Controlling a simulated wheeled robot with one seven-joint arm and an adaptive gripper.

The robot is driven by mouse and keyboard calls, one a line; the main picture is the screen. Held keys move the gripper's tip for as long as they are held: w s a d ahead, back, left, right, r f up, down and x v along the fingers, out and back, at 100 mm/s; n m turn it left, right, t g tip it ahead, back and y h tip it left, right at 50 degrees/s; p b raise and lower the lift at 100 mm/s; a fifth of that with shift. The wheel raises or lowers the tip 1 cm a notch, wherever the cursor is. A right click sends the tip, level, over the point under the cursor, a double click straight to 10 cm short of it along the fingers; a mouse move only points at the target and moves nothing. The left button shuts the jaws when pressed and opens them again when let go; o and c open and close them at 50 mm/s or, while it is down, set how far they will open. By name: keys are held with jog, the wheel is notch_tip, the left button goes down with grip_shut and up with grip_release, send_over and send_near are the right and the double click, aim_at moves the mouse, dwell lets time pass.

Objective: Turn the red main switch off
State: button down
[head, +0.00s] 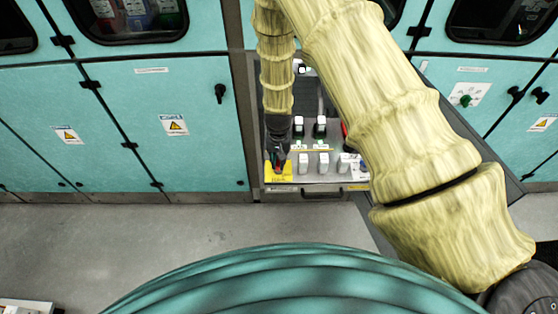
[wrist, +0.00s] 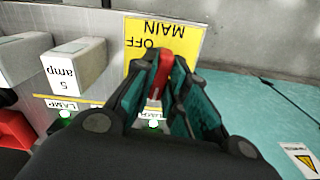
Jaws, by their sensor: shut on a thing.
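The red main switch (wrist: 163,73) sits on a yellow plate (wrist: 190,38) that reads MAIN and OFF, upside down in the wrist view. My gripper (wrist: 160,72) has its fingers on both sides of the red handle and is shut on it. In the head view my gripper (head: 278,158) reaches down to the yellow plate (head: 283,178) at the left end of the panel. The switch is mostly hidden by my gripper there, and I cannot tell its exact position.
White fuse blocks (head: 322,162) stand in a row right of the switch; one marked 5 amp (wrist: 73,67) shows close by. Green lamps and LAMP labels lie beside my gripper.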

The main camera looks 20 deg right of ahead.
jog(key=m+b, duration=0.1)
jog(key=m, duration=0.2)
jog(key=shift+m, duration=0.3)
jog(key=m, duration=0.4)
jog(key=shift+m, duration=0.3)
jog(key=m, duration=0.4)
jog(key=shift+d+m, duration=0.1)
jog(key=shift+m, duration=2)
jog(key=c, duration=1.4)
grip_release()
jog(key=shift+c, duration=0.2)
